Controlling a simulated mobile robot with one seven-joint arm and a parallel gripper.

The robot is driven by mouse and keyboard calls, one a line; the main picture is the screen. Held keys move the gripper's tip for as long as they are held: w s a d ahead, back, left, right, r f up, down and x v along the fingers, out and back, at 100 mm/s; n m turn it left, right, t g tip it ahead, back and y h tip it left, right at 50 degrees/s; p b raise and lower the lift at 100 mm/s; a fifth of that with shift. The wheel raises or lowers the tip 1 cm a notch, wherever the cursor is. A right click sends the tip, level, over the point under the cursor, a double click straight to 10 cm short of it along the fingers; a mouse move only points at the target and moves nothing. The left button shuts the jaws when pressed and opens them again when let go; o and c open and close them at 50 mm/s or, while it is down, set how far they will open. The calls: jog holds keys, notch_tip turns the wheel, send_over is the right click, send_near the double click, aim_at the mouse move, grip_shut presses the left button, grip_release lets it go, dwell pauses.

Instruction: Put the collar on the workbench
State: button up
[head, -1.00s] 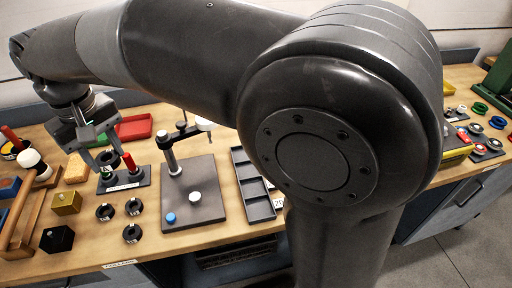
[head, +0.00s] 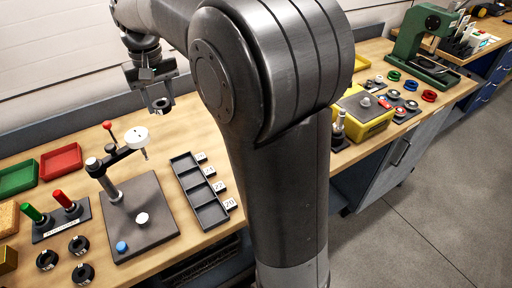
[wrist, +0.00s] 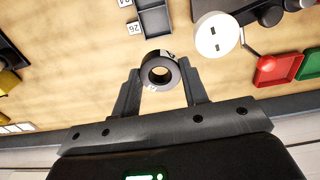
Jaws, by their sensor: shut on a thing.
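My gripper (head: 160,104) is shut on a black ring-shaped collar (wrist: 160,72). In the wrist view the collar sits between the two fingertips, its round hole facing the camera and a small white marking on its rim. In the head view the collar (head: 163,104) is small and partly hidden by the fingers. The gripper holds it above the back part of the wooden workbench (head: 172,136), behind the slotted tray; the exact height is hard to tell. Several similar black collars, such as one (head: 47,260), lie at the bench's front left.
A gauge stand (head: 142,218) with a white dial is left of the dark compartment tray (head: 187,172) with number labels. Red (head: 61,160) and green (head: 18,178) trays and a two-post stand (head: 62,220) are further left. A yellow bin (head: 366,125) is right.

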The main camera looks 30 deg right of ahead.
jog(key=s+d+m, duration=0.3)
jog(key=s+d, duration=0.1)
jog(key=d, duration=0.9)
jog(key=s+d+m, duration=0.3)
jog(key=s+d, duration=0.1)
jog(key=d, duration=0.9)
jog(key=s+d+m, duration=0.3)
jog(key=s+d, duration=0.1)
jog(key=d, duration=1)
notch_tip(320, 180, down, 11)
jog(key=w+a+f, duration=0.1)
jog(key=w+f, duration=0.1)
jog(key=w, duration=0.1)
jog(key=w+a+f, duration=0.2)
jog(key=w, duration=0.1)
jog(key=w+a+f, duration=0.2)
jog(key=w+f, duration=0.1)
jog(key=shift+w+a, duration=0.25)
jog(key=shift+w, duration=0.1)
jog(key=shift+w+f, duration=0.1)
jog(key=shift+f, duration=1.9)
